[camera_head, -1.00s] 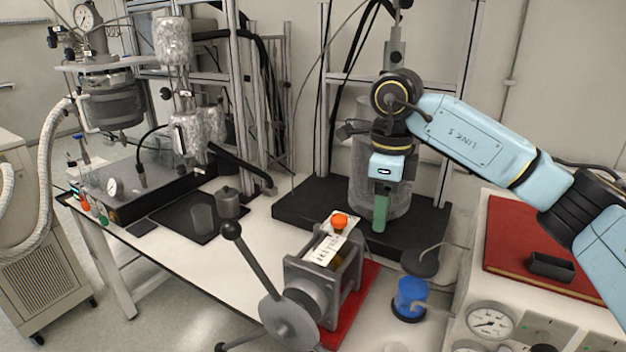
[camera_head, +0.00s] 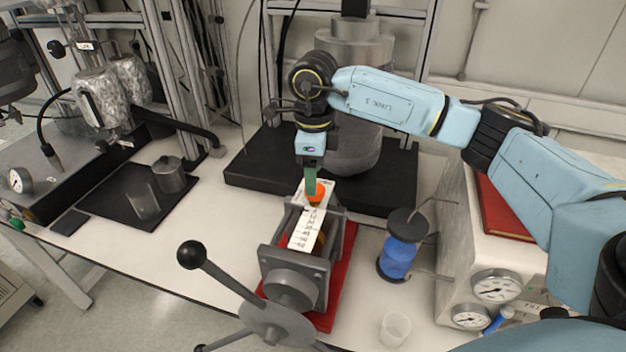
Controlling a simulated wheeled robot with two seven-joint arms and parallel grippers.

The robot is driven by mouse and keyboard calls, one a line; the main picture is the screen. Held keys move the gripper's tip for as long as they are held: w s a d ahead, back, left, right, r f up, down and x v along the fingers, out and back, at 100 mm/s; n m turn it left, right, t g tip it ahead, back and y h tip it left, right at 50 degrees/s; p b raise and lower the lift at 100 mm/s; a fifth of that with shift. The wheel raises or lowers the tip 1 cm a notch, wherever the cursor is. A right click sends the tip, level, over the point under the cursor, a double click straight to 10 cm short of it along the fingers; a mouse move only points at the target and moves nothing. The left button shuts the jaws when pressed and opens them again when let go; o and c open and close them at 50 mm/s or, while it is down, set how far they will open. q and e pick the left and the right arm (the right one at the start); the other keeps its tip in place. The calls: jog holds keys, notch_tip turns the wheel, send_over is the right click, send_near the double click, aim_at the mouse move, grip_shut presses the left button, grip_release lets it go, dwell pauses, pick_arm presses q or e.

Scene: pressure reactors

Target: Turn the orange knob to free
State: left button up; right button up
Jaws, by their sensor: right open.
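The orange knob (camera_head: 318,194) sits on top of the grey press-like device, at the far end of a white label plate (camera_head: 307,228) with dark markings. My right gripper (camera_head: 311,190) points down at the knob, its green fingers right at the knob's left side and partly covering it. The right gripper is open; whether a finger touches the knob I cannot tell. The grey device (camera_head: 290,285) has a long lever with a black ball (camera_head: 191,255) and stands on a red base (camera_head: 345,290). My left gripper is not in view.
A blue cylinder (camera_head: 397,258) with a dark top stands right of the device. A clear cup (camera_head: 395,327) is at the front. A gauge box (camera_head: 495,287) stands at right. A black base (camera_head: 240,172) with a large vessel is behind.

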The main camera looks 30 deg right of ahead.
aim_at(320, 194)
notch_tip(320, 194, down, 2)
jog(key=shift+s+f, duration=0.1)
jog(key=shift+f, duration=0.65)
jog(key=shift+c, duration=0.9)
jog(key=c, duration=0.8)
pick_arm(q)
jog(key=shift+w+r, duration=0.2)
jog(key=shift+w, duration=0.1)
